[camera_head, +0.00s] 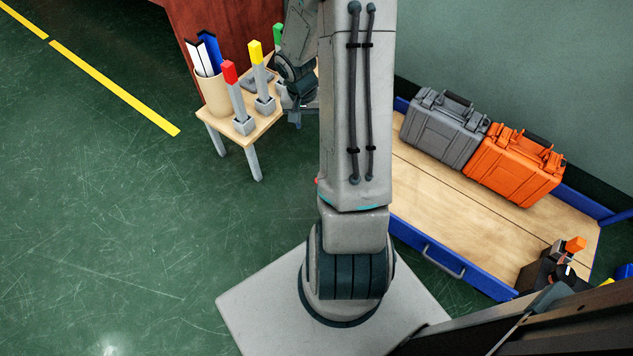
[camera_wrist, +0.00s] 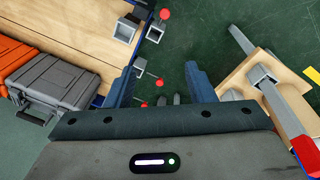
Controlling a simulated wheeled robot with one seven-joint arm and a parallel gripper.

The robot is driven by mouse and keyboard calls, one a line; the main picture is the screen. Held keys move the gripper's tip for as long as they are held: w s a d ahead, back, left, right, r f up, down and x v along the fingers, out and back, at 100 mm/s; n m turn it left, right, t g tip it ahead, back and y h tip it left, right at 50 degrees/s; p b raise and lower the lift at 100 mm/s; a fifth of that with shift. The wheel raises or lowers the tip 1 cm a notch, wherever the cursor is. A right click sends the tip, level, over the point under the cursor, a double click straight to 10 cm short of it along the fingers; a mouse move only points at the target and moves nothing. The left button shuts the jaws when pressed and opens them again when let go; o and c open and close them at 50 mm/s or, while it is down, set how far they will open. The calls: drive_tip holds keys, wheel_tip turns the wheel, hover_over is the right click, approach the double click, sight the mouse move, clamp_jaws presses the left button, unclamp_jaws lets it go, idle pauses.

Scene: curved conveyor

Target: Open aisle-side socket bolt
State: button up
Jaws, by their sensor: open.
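In the wrist view, grey square sockets stand by the blue-edged wooden deck (camera_wrist: 75,33). Upper ones are a left socket (camera_wrist: 125,30) and a right socket (camera_wrist: 154,34); a red ball knob (camera_wrist: 165,14) is on a thin rod there. Lower down, a second red knob (camera_wrist: 159,83) sits on a rod near a smaller socket (camera_wrist: 140,64), and a third red knob (camera_wrist: 144,105) is close to my left finger. My gripper (camera_wrist: 160,70) is open and empty, its dark blue fingers apart. In the head view my gripper (camera_head: 297,97) is partly hidden behind my arm. I cannot tell which socket is aisle-side.
A small wooden table (camera_head: 215,122) holds a cup of binders (camera_head: 213,92) and posts with red (camera_head: 229,71), yellow (camera_head: 255,51) and green tips. A grey case (camera_head: 440,125) and an orange case (camera_head: 512,165) rest on the deck. Green floor is clear at left.

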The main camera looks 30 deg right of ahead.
drive_tip(key=d+f+m+b, duration=0.1)
drive_tip(key=f+b, duration=0.2)
drive_tip(key=f, duration=0.8)
drive_tip(key=d+f+m+y+b, duration=0.1)
drive_tip(key=f+b, duration=0.3)
drive_tip(key=f, duration=0.6)
drive_tip(key=d+f+b, duration=0.1)
drive_tip(key=f+b, duration=0.2)
drive_tip(key=f, duration=0.8)
drive_tip(key=shift+d+f+m+y+b, duration=0.1)
drive_tip(key=shift+f+m+y+b, duration=0.2)
drive_tip(key=shift+f+m+b, duration=0.1)
drive_tip(key=shift+r, duration=0.1)
